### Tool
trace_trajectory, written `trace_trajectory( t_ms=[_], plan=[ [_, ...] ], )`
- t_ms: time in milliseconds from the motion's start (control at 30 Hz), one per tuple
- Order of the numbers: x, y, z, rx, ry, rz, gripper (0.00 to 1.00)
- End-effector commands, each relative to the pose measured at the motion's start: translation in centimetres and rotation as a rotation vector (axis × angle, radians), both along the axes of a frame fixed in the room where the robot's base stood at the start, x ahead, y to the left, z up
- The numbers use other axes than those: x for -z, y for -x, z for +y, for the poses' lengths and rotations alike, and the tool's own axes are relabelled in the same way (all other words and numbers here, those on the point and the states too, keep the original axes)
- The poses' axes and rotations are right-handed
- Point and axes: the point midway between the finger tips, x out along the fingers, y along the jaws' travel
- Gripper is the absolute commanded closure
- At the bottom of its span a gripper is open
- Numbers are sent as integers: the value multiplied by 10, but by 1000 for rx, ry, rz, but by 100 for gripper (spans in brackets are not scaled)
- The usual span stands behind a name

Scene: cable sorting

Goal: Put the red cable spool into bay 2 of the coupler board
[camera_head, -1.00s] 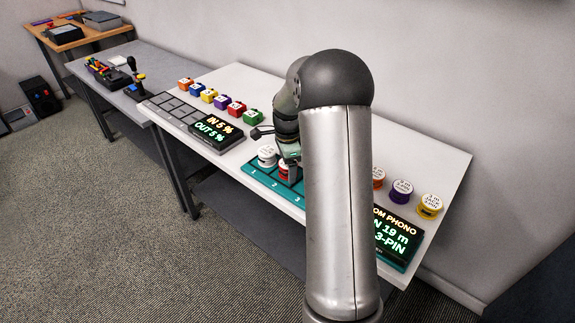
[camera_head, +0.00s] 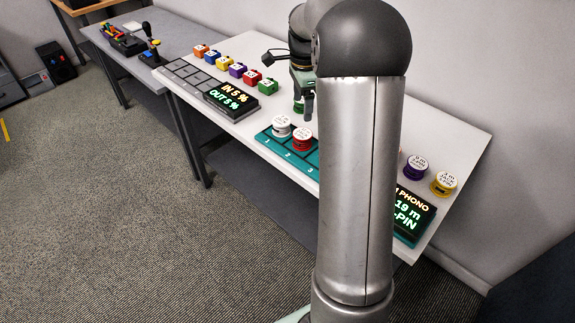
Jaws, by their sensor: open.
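The red cable spool (camera_head: 302,141) with a white labelled top sits upright on the teal coupler board (camera_head: 273,147), in the bay above the number 2. A white-topped spool (camera_head: 281,128) sits beside it in bay 1. My gripper (camera_head: 303,112) is open and empty, above and behind the red spool and apart from it. My arm hides the right part of the board and the table behind it.
A display (camera_head: 232,99) reading IN 5 % OUT 5 % stands left of the board, with a grey compartment tray (camera_head: 188,76) and several coloured blocks (camera_head: 237,70). Purple (camera_head: 416,165) and yellow (camera_head: 443,183) spools and another display (camera_head: 412,213) stand at right.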

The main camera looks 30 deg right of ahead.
Motion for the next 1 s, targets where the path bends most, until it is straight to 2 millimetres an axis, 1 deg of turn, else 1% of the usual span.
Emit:
trace_trajectory(
  t_ms=[67,167,200,267,300,367,400,500,600,700,733,1000],
  plan=[
    [-6,11,22,-106,2,-3,25],
    [-14,45,68,-378,6,-7,25],
    [-15,64,89,-518,9,-11,25],
    [-14,98,120,-745,12,-14,25],
    [-12,122,138,-895,15,-16,25],
    [-5,158,161,-1111,18,-20,25],
    [1,181,173,-1245,20,-23,25],
    [17,229,195,-1526,23,-29,25],
    [31,261,205,-1711,24,-33,25],
    [38,276,209,-1802,24,-34,25],
    [39,278,209,-1814,24,-34,25],
    [40,279,209,-1821,23,-33,25]
  ],
)
